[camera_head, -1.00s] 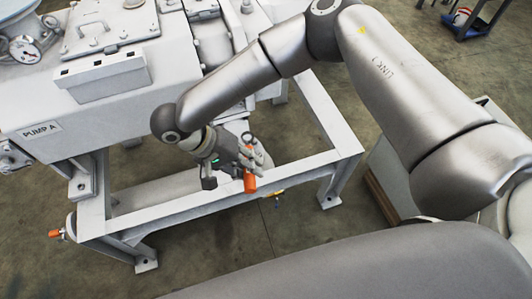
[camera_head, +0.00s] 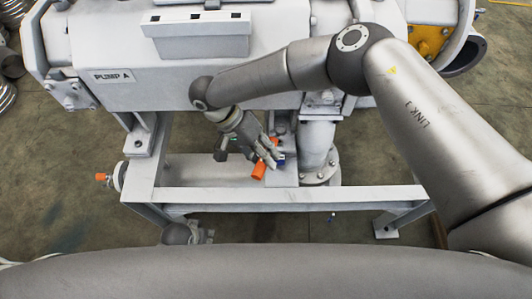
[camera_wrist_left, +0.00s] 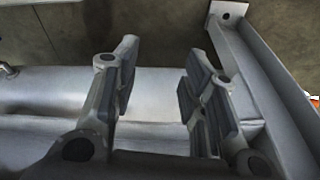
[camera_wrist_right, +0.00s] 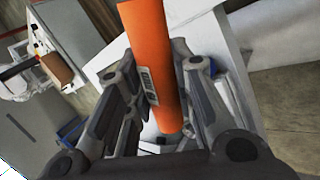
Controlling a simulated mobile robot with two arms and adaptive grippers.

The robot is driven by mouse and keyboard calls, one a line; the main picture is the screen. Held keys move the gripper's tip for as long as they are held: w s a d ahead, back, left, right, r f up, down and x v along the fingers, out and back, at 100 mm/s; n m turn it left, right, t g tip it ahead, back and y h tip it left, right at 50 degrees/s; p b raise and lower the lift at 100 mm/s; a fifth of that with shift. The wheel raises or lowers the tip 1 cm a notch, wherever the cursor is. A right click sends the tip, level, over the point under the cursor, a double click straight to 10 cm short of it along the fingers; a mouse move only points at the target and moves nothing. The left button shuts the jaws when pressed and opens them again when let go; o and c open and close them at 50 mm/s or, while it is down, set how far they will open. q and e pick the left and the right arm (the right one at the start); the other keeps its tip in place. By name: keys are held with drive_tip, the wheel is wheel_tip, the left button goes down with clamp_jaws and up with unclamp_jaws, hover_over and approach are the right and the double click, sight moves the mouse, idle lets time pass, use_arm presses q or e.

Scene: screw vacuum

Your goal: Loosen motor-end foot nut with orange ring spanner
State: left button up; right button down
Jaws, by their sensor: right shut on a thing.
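The orange ring spanner's handle (camera_head: 260,169) shows at my right gripper (camera_head: 270,158) in the head view, above the frame's inner plate. In the right wrist view the orange handle (camera_wrist_right: 158,65) runs between the fingers of my right gripper (camera_wrist_right: 162,95), which is shut on it. The ring end cannot be made out. I cannot pick out the motor-end foot nut. My left gripper (camera_wrist_left: 158,95) is open and empty in the left wrist view. In the head view, a grey part at the lower left (camera_head: 185,234) is probably it, partly hidden by my body.
The large grey machine marked PUMP A (camera_head: 115,77) stands behind my right gripper. The grey frame's front rail (camera_head: 230,194) runs in front of it. A flanged pipe (camera_head: 317,150) stands just right of the gripper. An orange-ended fitting (camera_head: 103,177) sticks out at left.

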drive_tip(key=shift+p, duration=0.4)
drive_tip(key=shift+f, duration=0.25)
drive_tip(key=shift+f+b, duration=0.65)
drive_tip(key=shift+f, duration=0.2)
use_arm(q)
wheel_tip(320, 180, up, 7)
drive_tip(key=w+b, duration=0.1)
drive_tip(key=shift+w+f, duration=0.2)
drive_tip(key=shift+w, duration=0.15)
use_arm(e)
drive_tip(key=shift+f, duration=1.7)
use_arm(q)
drive_tip(key=shift+d, duration=0.1)
